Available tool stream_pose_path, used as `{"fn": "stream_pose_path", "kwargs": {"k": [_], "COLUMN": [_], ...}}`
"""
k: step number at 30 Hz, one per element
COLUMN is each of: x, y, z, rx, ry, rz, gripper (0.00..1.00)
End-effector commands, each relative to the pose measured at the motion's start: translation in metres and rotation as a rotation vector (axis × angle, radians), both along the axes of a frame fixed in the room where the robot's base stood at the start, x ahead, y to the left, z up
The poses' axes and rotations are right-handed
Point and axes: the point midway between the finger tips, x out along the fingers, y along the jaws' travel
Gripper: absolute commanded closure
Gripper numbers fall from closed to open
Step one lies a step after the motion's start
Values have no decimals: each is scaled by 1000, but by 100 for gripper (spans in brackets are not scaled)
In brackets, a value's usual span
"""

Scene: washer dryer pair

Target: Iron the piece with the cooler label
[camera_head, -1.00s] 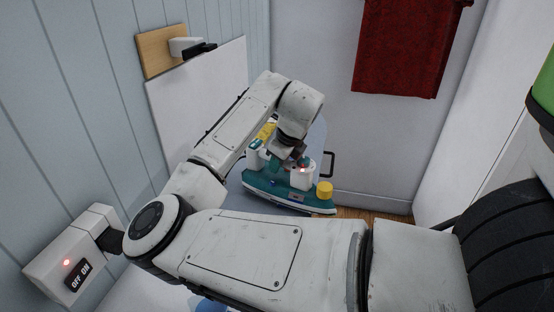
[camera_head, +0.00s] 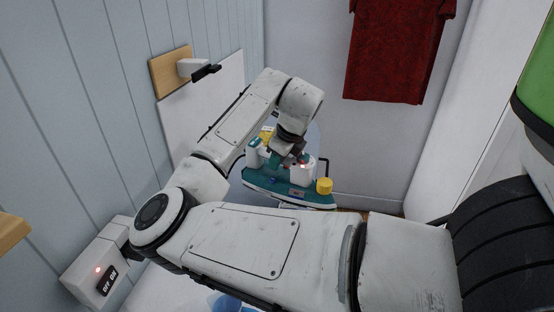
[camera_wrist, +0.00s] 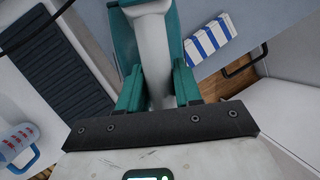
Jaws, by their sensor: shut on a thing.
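A teal and white iron (camera_head: 290,188) with a yellow knob (camera_head: 324,186) is below my forearm in the head view. My gripper (camera_head: 290,157) is shut on its white handle. A red garment (camera_head: 398,50) hangs on the back wall. A blue-and-white striped piece (camera_wrist: 208,40) shows in the wrist view. No label is readable.
An OFF/ON switch box (camera_head: 95,278) with a red light is on the left wall. A white panel (camera_head: 205,105) and a wooden mount (camera_head: 165,72) are farther back there. A clear cup with a blue handle (camera_wrist: 20,145) and a dark ribbed panel (camera_wrist: 55,60) show in the wrist view.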

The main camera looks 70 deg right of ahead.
Motion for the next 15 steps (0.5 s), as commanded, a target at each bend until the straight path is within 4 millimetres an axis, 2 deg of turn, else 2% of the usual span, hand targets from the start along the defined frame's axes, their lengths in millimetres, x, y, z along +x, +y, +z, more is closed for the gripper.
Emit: {"fn": "stream_pose_path", "kwargs": {"k": [1,6,15], "x": [0,-1,-2], "y": [-2,-4,-6], "z": [10,21,24], "rx": [-4,-3,-3], "ry": [-1,-2,-1], "rz": [1,4,5], "gripper": [100,100,100]}}
